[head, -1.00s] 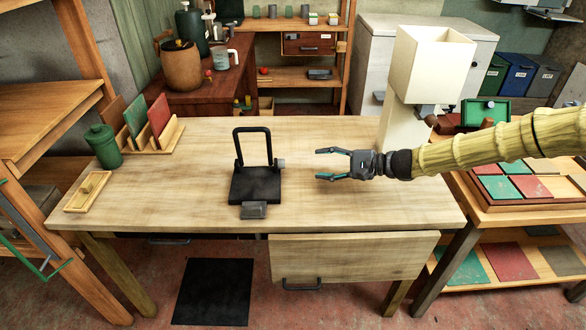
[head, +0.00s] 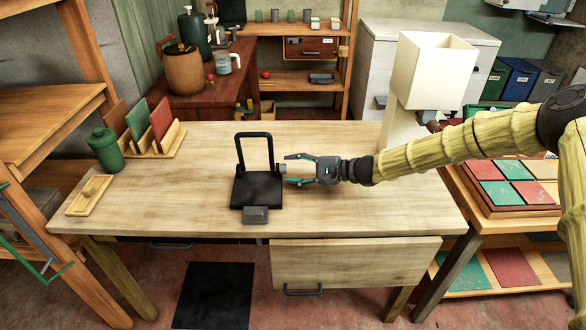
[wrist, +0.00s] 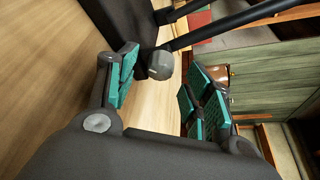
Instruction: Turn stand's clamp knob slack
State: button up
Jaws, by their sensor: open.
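A black stand (head: 257,190) with an upright frame sits on the wooden table. Its grey clamp knob (head: 282,169) sticks out from the right side, near the foot of the frame. In the wrist view the round grey knob (wrist: 160,64) shows just past the fingertips, between the two fingers, with the stand's dark frame bars (wrist: 225,22) behind it. My gripper (head: 287,169) is open, with teal pads, and comes from the right at the knob's height. It also shows in the wrist view (wrist: 158,82). I cannot tell whether a finger touches the knob.
The table (head: 340,225) is clear in front and right of the stand. At its left are a green canister (head: 105,150), a small wooden tray (head: 89,195) and a rack with upright panels (head: 160,145).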

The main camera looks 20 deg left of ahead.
jog(key=shift+a, duration=0.25)
jog(key=shift+c, duration=0.2)
jog(key=c, duration=1)
jog(key=f+b, duration=0.1)
jog(key=b, duration=0.1)
jog(key=shift+n+b, duration=0.4)
jog(key=shift+n+t+y+b, duration=0.3)
jog(key=shift+n+y+b, duration=0.15)
jog(key=shift+b, duration=0.75)
jog(key=shift+s+r+n, duration=0.1)
jog(key=shift+n, duration=0.15)
jog(key=shift+r+b, duration=0.15)
jog(key=shift+b, duration=0.3)
